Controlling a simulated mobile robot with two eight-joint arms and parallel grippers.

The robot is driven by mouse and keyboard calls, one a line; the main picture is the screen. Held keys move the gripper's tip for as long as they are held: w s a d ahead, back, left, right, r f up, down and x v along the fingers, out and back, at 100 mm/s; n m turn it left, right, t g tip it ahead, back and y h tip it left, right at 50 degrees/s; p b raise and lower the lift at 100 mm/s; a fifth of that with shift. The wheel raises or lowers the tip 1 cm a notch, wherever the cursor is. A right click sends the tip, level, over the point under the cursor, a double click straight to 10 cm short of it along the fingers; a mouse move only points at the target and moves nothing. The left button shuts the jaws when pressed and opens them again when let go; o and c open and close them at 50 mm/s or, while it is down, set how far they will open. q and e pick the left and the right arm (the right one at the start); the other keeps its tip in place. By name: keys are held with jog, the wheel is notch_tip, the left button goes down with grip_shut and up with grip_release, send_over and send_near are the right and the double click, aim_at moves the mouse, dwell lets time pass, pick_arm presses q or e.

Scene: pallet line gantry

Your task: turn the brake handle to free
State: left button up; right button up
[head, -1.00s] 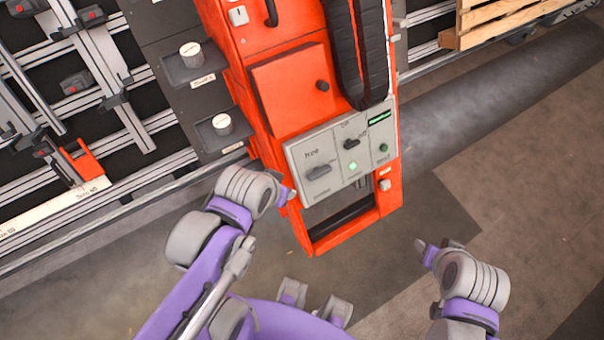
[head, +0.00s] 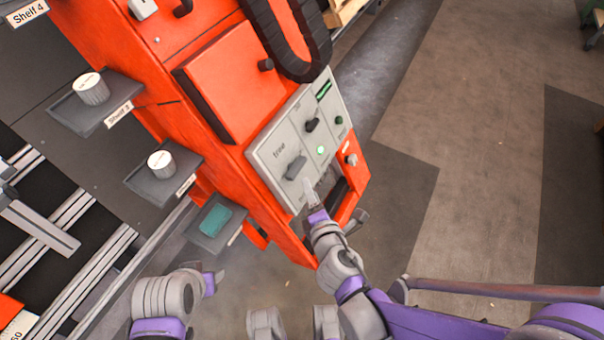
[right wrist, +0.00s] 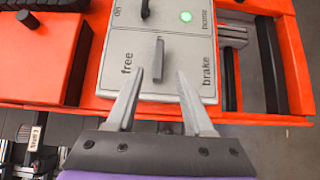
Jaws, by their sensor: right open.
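The brake handle (head: 295,167) is a grey lever on the light grey control panel (head: 263,158) of the orange cabinet. In the right wrist view the handle (right wrist: 159,62) stands upright in the picture, between the words "free" on its left and "brake" on its right. My right gripper (head: 308,187) is open just below it. In that wrist view its two fingertips (right wrist: 160,74) lie either side of the handle's lower end; contact is not visible. My left gripper (head: 210,282) is at the lower left, away from the panel, its fingers unclear.
A small black switch (head: 312,125) and a lit green lamp (head: 321,150) sit beside the handle on the panel. A thick black cable chain (head: 318,60) hangs above. Open floor (head: 470,150) lies to the right.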

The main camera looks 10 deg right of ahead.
aim_at(301, 167)
jog(key=b+x, duration=0.2)
jog(key=x, duration=0.8)
jog(key=shift+w+a+f, duration=0.1)
jog(key=shift+w+a, duration=0.05)
jog(key=shift+a, duration=0.05)
grip_shut()
